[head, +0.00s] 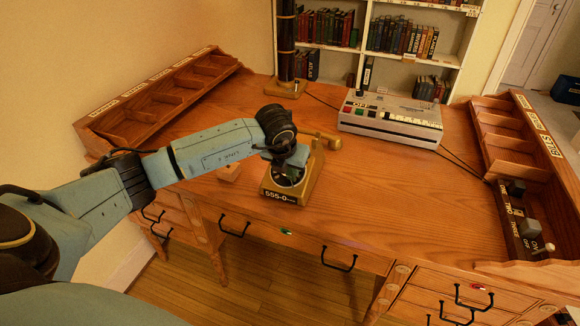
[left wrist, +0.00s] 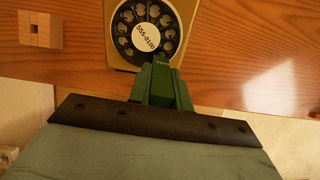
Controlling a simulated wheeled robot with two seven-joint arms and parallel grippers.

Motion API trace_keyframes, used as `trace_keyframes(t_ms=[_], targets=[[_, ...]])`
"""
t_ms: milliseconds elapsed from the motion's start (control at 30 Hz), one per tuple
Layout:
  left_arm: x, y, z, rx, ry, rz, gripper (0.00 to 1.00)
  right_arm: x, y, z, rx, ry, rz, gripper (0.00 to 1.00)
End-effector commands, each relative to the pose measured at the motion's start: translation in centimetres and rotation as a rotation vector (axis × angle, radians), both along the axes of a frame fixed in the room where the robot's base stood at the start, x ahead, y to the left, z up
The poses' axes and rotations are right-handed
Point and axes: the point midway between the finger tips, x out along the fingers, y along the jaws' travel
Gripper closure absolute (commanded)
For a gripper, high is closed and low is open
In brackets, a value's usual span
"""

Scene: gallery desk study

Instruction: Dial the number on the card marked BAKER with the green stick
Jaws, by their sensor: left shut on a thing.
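The yellow-tan rotary telephone (head: 300,182) stands at the front middle of the desk, with a 555-0 number plate on its front. In the left wrist view its black dial (left wrist: 148,30) has a white centre reading 555-0100. My left gripper (head: 296,160) is over the dial, shut on the green stick (left wrist: 162,63), whose lettered end shows at the dial's lower rim. Whether the stick touches the dial or sits in a hole, I cannot tell. I see no readable card marked BAKER. My right gripper is not in view.
A small wooden block (head: 230,172) sits left of the telephone. A grey-white machine (head: 390,118) stands at the back right. Pigeonhole racks (head: 165,95) line the left and right (head: 505,135) sides. A switch panel (head: 522,220) is at far right. The desk's middle right is clear.

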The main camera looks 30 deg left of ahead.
Motion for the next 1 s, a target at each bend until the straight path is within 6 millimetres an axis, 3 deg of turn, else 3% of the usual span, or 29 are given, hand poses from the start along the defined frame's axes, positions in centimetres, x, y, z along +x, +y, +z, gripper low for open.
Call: trace_keyframes(t_ms=[400, 800, 1000], targets=[[-0.1, 0.1, 0.1, 0.002, 0.001, 0.001, 1.00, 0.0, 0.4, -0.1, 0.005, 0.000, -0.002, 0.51], [-1.5, -0.3, 3.7, 0.001, 0.000, -0.001, 1.00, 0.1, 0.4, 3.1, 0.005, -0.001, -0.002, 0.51], [-1.6, -0.3, 3.7, 0.001, 0.000, 0.000, 1.00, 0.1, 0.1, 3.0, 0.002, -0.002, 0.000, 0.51]])
